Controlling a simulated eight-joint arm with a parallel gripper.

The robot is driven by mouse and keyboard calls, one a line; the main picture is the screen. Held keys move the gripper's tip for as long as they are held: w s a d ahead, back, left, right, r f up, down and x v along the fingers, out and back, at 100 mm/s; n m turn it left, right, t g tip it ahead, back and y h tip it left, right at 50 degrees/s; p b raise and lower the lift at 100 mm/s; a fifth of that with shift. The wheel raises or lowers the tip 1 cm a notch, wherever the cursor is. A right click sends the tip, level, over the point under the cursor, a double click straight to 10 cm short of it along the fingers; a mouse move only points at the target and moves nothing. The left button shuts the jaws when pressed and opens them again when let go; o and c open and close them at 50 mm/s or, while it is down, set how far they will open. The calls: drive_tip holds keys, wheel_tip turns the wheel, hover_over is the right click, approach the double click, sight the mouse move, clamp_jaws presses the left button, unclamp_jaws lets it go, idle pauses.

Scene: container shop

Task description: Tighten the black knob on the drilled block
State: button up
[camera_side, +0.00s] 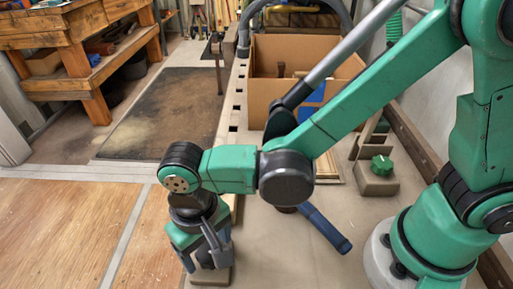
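My gripper (205,260) points down at the bottom of the side view, left of the arm's base. Its fingers stand on both sides of a dark shape, which looks like the black knob (205,258). Below it is a tan block (209,277), sitting near the left edge of the bench. The fingers and wrist hide much of the knob and the block's top, and I cannot tell whether the fingers touch the knob. The block's drilled hole is not visible.
A similar block (377,184) with a green knob (381,165) stands right of centre. A blue-handled tool (325,228) lies on the bench (290,255) below my forearm. A cardboard box (262,88) stands behind. A wooden workbench (75,40) is at far left.

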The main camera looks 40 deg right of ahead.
sight(207, 249)
drive_tip(key=shift+o, duration=0.3)
drive_tip(key=shift+r, duration=2.8)
drive_tip(key=w+d+r+t, duration=0.1)
drive_tip(key=d+r+t, duration=0.1)
drive_tip(key=d, duration=0.9)
drive_tip(key=w+d+r+t, duration=0.1)
drive_tip(key=d+r+t, duration=0.2)
drive_tip(key=d, duration=0.8)
drive_tip(key=shift+w+t, duration=0.3)
drive_tip(key=shift+t, duration=0.8)
